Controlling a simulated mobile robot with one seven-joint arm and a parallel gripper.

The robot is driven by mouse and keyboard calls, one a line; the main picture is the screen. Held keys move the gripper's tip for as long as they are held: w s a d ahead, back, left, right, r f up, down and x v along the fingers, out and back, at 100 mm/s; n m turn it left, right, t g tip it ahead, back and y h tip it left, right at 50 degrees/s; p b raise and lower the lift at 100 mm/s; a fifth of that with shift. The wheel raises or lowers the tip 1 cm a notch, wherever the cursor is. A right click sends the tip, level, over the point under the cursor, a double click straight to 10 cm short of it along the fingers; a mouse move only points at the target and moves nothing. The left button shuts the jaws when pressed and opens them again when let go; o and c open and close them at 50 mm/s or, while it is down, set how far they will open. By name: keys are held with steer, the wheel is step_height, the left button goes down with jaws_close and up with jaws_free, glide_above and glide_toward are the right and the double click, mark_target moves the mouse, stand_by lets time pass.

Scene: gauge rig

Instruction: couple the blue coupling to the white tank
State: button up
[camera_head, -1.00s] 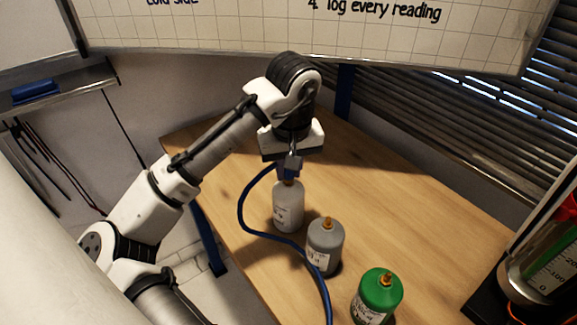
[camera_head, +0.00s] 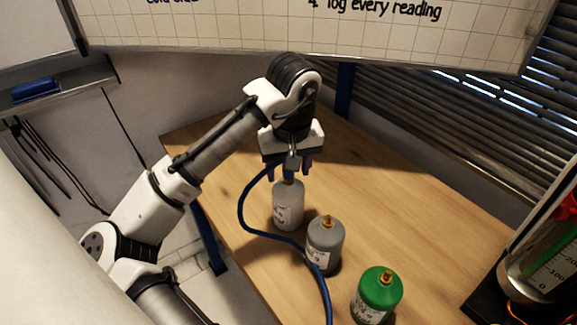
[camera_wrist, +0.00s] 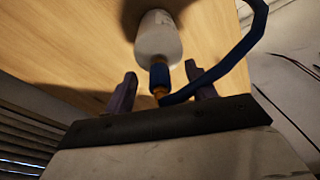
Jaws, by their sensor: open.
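The white tank (camera_head: 288,208) stands upright on the wooden table, nearest my arm. The blue coupling (camera_head: 288,174) sits upright on top of it, in line with its neck, with the blue hose running off to the left. In the wrist view the coupling (camera_wrist: 159,74) meets the top of the white tank (camera_wrist: 158,38), and a brass-coloured part shows at its near end. My gripper (camera_head: 289,168) is open above the tank. Its two fingers stand apart on either side of the coupling, with gaps visible in the wrist view (camera_wrist: 160,84). The tank's valve is hidden under the coupling.
A grey tank (camera_head: 325,246) and a green tank (camera_head: 378,295), each with a brass valve, stand to the front right. The blue hose (camera_head: 247,222) loops past the white tank and over the grey tank's left side.

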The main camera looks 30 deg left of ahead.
steer(key=shift+o, duration=0.2)
steer(key=shift+r, duration=0.1)
step_height(320, 180, up, 14)
steer(key=s+d, duration=0.1)
steer(key=shift+s+d+f, duration=0.2)
steer(key=shift+d+f, duration=0.05)
